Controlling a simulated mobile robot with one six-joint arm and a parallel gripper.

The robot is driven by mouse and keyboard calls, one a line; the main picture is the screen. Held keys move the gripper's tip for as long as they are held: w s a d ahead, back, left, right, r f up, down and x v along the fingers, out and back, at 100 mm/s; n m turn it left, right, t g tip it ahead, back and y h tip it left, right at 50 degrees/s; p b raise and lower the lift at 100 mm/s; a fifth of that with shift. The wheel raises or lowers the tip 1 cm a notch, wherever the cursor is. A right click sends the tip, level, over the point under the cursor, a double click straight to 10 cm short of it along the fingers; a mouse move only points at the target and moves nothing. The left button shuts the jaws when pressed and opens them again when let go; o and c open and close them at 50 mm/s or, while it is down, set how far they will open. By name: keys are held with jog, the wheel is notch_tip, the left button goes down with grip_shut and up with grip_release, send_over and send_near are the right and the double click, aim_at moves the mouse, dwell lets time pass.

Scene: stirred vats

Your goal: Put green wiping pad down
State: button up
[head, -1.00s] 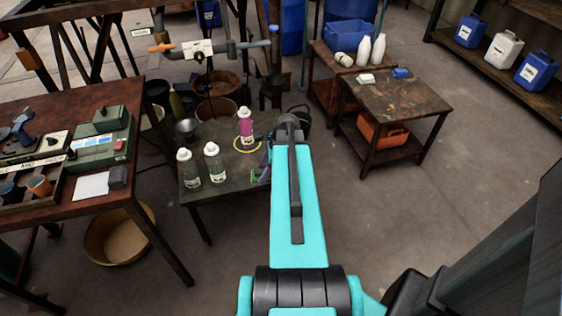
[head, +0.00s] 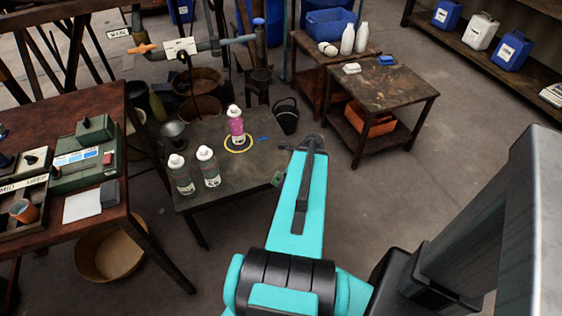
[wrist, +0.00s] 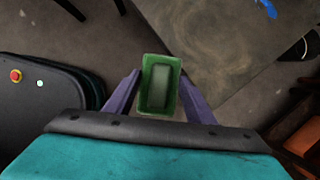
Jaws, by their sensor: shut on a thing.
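The green wiping pad (wrist: 158,85) is held between the two purple fingers of my gripper (wrist: 160,96) in the wrist view. It looks like a small green block with a raised rim and a paler middle. In the head view a bit of the pad (head: 277,180) shows beside my teal arm, near the right edge of the low dark table (head: 235,185). The arm hides most of the gripper there. In the wrist view the pad overlaps the edge of the table (wrist: 235,45); its height above it is unclear.
A pink bottle (head: 236,126) stands within a yellow ring on the low table, with two clear bottles (head: 208,168) nearer the front left. A small blue item (head: 263,138) lies near the back. A black bucket (head: 286,116) stands behind. The table's front right top is bare.

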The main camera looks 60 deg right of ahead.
jog(key=shift+w+d+f+b, duration=0.15)
jog(key=shift+d+f+b, duration=0.1)
jog(key=shift+b, duration=0.9)
jog(key=d+b, duration=0.1)
jog(key=b, duration=0.5)
jog(key=shift+w, duration=0.4)
jog(key=b, duration=0.7)
jog(key=shift+w+d, duration=0.25)
jog(key=shift+d, duration=0.05)
jog(key=shift+w+d+f+b, duration=0.15)
jog(key=shift+w+d+b, duration=0.25)
jog(key=shift+w+d, duration=1.15)
jog(key=shift+w+d+f+b, duration=0.3)
jog(key=shift+w+d, duration=0.75)
jog(key=shift+d, duration=1.05)
jog(key=shift+w+d+f+b, duration=0.1)
jog(key=shift+w+d+b, duration=0.4)
jog(key=shift+w+d, duration=1.05)
jog(key=shift+s+d, duration=0.2)
jog(key=shift+s, duration=0.05)
jog(key=shift+f+b, duration=0.55)
jog(key=shift+f, duration=1.15)
jog(key=shift+f, duration=0.1)
